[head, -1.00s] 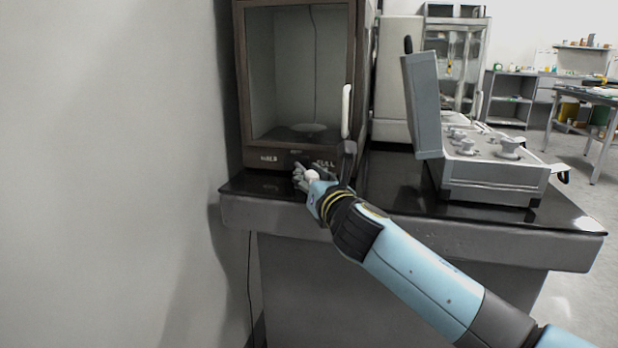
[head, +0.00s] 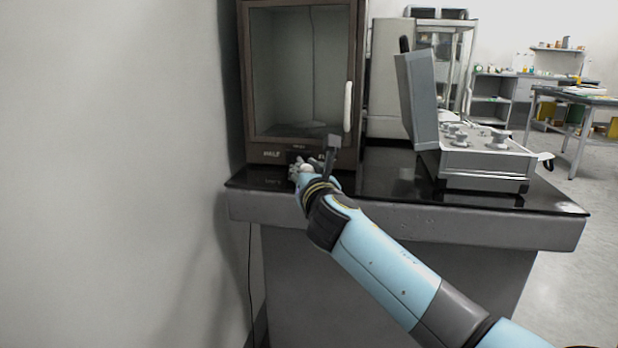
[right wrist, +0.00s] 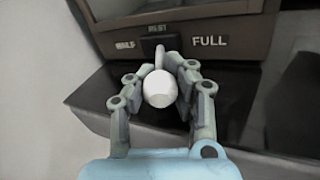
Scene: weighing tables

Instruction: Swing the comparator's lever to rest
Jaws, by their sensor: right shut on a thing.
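The comparator (head: 243,100) is a dark brown cabinet with a glass front, standing on a black-topped table. Its lever ends in a white ball knob (head: 306,168) at the lower front. In the right wrist view the knob (right wrist: 160,90) and its pale stem point up toward the dark block under the REST label (right wrist: 157,29), between the HALF label and the FULL label (right wrist: 209,41). My right gripper (head: 301,166) is shut on the lever knob, with fingers on both sides of it in the right wrist view (right wrist: 161,76). My left gripper is out of view.
A grey instrument case (head: 480,165) with a raised lid and several knobs stands on the right of the table (head: 400,222). A wall (head: 110,170) is close on the left. The black top between cabinet and case is clear.

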